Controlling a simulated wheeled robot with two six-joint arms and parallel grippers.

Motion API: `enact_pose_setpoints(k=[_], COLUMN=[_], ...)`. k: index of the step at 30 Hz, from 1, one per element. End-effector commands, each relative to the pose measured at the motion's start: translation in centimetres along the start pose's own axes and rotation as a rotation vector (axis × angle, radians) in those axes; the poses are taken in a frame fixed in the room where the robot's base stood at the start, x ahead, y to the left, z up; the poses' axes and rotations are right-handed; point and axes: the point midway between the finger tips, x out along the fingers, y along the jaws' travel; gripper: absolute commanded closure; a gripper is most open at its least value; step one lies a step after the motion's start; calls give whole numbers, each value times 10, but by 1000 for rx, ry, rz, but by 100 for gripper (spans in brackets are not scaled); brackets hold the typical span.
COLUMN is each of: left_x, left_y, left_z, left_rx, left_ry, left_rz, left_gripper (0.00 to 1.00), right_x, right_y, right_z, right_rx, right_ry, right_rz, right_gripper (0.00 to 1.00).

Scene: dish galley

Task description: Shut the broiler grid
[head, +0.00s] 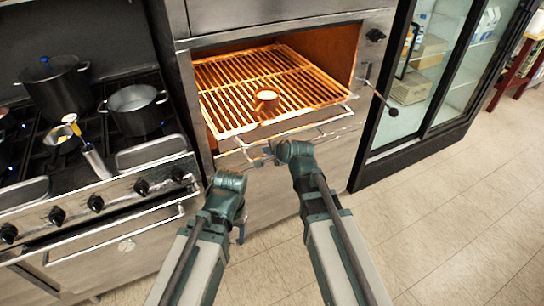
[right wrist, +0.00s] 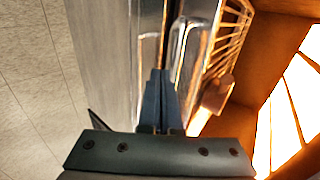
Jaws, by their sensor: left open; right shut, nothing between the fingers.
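The broiler grid (head: 235,85) is a barred rack lit orange inside the open broiler (head: 330,45). Its front edge and wire handle (head: 325,132) stick out past the opening. A small round item (head: 266,96) lies on the grid. My right gripper (head: 268,152) is shut and empty at the front of the grid, close to the handle bar. In the right wrist view its fingers (right wrist: 158,88) are together beside shiny metal bars, with the grid (right wrist: 232,40) to the right; contact cannot be told. My left gripper (head: 239,234) is open, lower down, before the cabinet front.
A stove (head: 95,225) with pots (head: 135,105) and a pan stands on the left. A lever with a dark knob (head: 392,112) juts out at the broiler's right. A glass-door fridge (head: 425,75) stands further right. The tiled floor (head: 450,220) is clear.

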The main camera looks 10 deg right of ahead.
Motion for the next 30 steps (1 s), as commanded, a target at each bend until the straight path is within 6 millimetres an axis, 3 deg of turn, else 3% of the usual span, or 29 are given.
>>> enact_pose_setpoints(k=[6,20,23,30], left_x=[3,3,3,3], left_y=[0,0,0,0], left_z=[0,0,0,0], left_rx=[0,0,0,0], left_ry=[0,0,0,0], left_rz=[0,0,0,0], left_gripper=[37,37,37,37], right_x=[13,15,23,66], right_y=[-6,-8,-14,-48], right_z=[1,1,1,0], right_rx=[1,1,0,-1], right_ry=[2,1,1,1], right_rz=[1,1,1,1], right_gripper=[100,100,100,100])
